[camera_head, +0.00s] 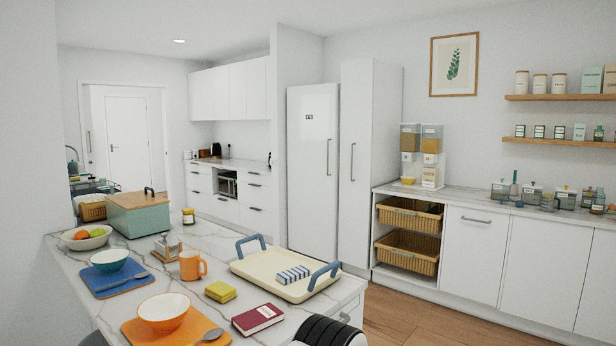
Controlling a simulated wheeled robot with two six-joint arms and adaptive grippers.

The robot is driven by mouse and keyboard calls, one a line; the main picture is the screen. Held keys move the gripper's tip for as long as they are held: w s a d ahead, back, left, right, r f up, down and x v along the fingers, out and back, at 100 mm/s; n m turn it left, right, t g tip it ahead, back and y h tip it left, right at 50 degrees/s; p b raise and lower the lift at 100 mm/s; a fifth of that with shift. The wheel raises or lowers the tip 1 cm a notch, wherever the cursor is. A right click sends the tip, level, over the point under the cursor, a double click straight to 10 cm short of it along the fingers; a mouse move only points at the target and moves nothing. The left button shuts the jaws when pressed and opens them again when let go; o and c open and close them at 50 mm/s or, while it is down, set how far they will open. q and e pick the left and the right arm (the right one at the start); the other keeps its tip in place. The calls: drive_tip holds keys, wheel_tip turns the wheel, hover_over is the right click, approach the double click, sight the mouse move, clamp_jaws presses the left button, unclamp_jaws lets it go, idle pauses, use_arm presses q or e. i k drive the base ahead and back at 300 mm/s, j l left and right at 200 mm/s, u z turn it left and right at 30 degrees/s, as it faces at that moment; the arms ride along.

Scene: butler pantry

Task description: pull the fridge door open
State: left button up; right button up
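The fridge (308,190) is a tall white unit at the back, in the middle of the head view. Its door looks shut. A small dark display (309,117) sits high on the door. A long vertical grey handle (328,157) runs along the door's right side. A tall white cupboard (365,130) with its own vertical handle (352,162) stands directly to the right of the fridge.
A marble-topped counter (222,264) fills the front left and hides the fridge's lower left part. It carries a cream tray (262,270), bowls and a teal box (139,220). Low cabinets (480,245) line the right. Bare wood floor (400,315) lies between.

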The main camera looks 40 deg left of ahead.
sight(313, 110)
drive_tip(key=i+j, duration=0.1)
drive_tip(key=i, duration=1.65)
drive_tip(key=i+l+u, duration=0.15)
drive_tip(key=i, duration=0.9)
drive_tip(key=i+l+u, duration=0.1)
drive_tip(key=i, duration=0.45)
drive_tip(key=i+l+u, duration=0.1)
drive_tip(key=i, duration=0.4)
drive_tip(key=i+j+u, duration=0.2)
drive_tip(key=i+u, duration=0.5)
drive_tip(key=u, duration=0.2)
drive_tip(key=i+u, duration=0.5)
drive_tip(key=i+l+u, duration=0.2)
drive_tip(key=u, duration=0.25)
drive_tip(key=i+j, duration=0.1)
drive_tip(key=i, duration=0.7)
drive_tip(key=i+j+u, duration=0.1)
drive_tip(key=i, duration=0.7)
